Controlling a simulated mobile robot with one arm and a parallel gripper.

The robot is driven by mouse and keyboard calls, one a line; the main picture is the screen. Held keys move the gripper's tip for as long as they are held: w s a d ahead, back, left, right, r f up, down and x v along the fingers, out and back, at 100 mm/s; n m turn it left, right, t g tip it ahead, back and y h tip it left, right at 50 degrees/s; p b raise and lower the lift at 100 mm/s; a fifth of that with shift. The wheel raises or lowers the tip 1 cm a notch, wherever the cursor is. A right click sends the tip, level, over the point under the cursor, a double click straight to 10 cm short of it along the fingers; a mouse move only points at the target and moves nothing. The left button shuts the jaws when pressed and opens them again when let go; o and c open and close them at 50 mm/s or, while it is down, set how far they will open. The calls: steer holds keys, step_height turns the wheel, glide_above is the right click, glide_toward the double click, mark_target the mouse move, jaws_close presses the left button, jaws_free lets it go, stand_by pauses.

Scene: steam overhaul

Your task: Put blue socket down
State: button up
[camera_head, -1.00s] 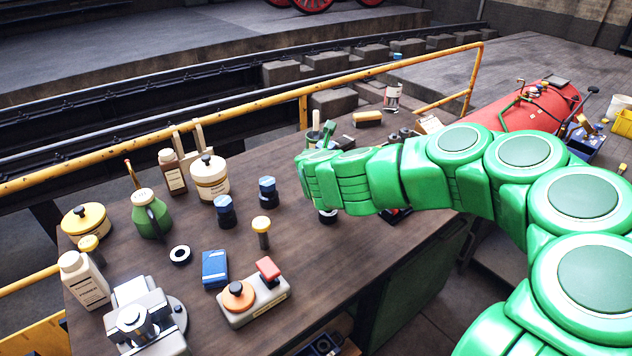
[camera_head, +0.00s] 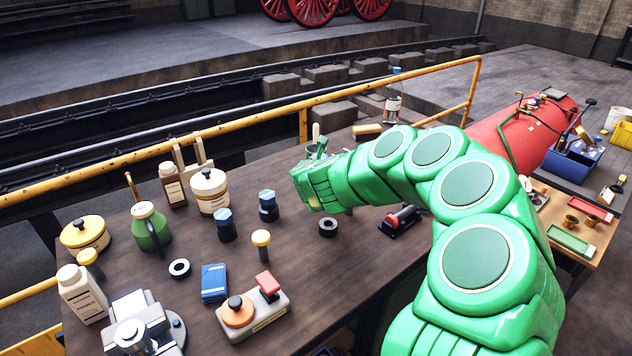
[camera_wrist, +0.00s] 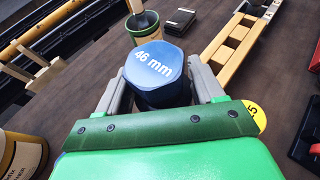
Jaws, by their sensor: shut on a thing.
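In the wrist view my gripper (camera_wrist: 160,84) is shut on a blue-topped hexagonal socket (camera_wrist: 156,64) marked "46 mm". One grey finger is on each side of it, and its dark lower part is mostly hidden. In the head view my gripper is at the far end of the green arm, over the back of the bench (camera_head: 180,315); its fingers and the held socket cannot be made out there. Two other blue-topped dark sockets stand upright on the bench, one nearer (camera_head: 226,226) and one farther back (camera_head: 268,206).
A black ring (camera_head: 328,227) and a red-and-black tool (camera_head: 400,220) lie below my arm. A yellow rail (camera_head: 380,77) runs behind the bench.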

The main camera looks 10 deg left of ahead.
steer(key=shift+w+a+f, duration=0.15)
steer(key=shift+w, duration=0.3)
steer(key=shift+w+a+f, duration=0.25)
steer(key=shift+w+f, duration=0.45)
steer(key=shift+f, duration=0.25)
steer(key=shift+w+a+f, duration=0.2)
steer(key=shift+w+f, duration=0.55)
steer(key=shift+f, duration=0.15)
steer(key=shift+w+a+f, duration=0.25)
steer(key=shift+w+f, duration=0.45)
steer(key=shift+f, duration=0.25)
steer(key=shift+w+f, duration=0.1)
steer(key=shift+f, duration=1.5)
steer(key=shift+f, duration=0.15)
steer(key=o, duration=1.5)
steer(key=shift+v, duration=6.1)
